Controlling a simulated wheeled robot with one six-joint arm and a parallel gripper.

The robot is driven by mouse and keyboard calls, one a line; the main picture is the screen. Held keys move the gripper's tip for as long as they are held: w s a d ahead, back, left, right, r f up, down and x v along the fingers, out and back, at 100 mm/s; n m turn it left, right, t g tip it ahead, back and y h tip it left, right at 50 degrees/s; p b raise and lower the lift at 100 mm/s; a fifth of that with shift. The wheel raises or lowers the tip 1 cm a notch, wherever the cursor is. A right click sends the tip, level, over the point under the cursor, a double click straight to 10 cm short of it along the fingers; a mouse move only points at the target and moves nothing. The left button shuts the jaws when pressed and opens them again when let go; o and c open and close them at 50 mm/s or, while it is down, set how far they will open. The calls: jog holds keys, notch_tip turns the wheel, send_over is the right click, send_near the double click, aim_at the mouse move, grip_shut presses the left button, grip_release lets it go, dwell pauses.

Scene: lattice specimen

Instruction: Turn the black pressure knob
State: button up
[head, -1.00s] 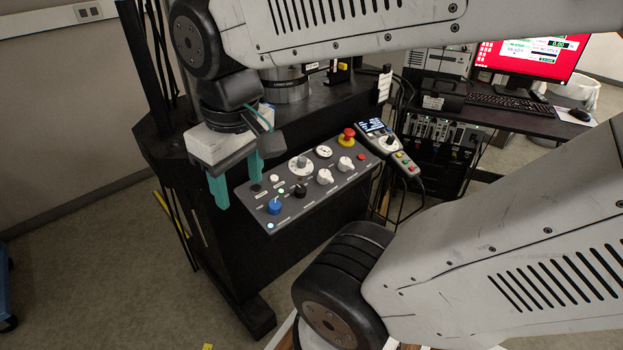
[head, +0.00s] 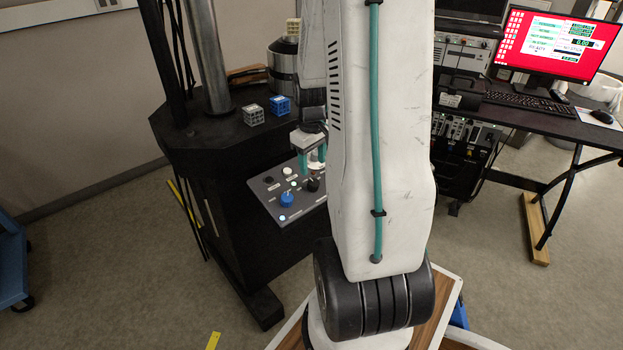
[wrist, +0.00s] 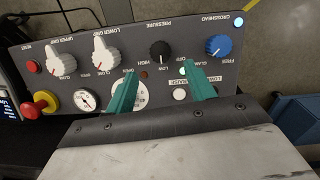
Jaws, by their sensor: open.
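The black pressure knob (wrist: 160,53) is on the grey control panel (wrist: 140,30), between a white knob and a blue knob in the wrist view. In the head view the black knob (head: 313,186) shows just below my gripper (head: 312,167). My gripper (wrist: 160,70) is open, with its two teal fingers pointing towards the panel. In the wrist view the knob lies between and slightly beyond the fingertips. I see nothing held, and cannot tell whether a finger touches the panel.
Beside it are the blue crosshead knob (wrist: 218,46), two white gripper knobs (wrist: 105,52) and a red emergency button (wrist: 45,101). In the head view, grey (head: 253,115) and blue (head: 280,105) lattice cubes stand on the black machine. My arm hides the panel's right part.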

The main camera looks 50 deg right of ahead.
aim_at(313, 181)
notch_tip(313, 181, down, 7)
jog(key=shift+r, duration=0.1)
dwell(0.3)
jog(key=c, duration=1)
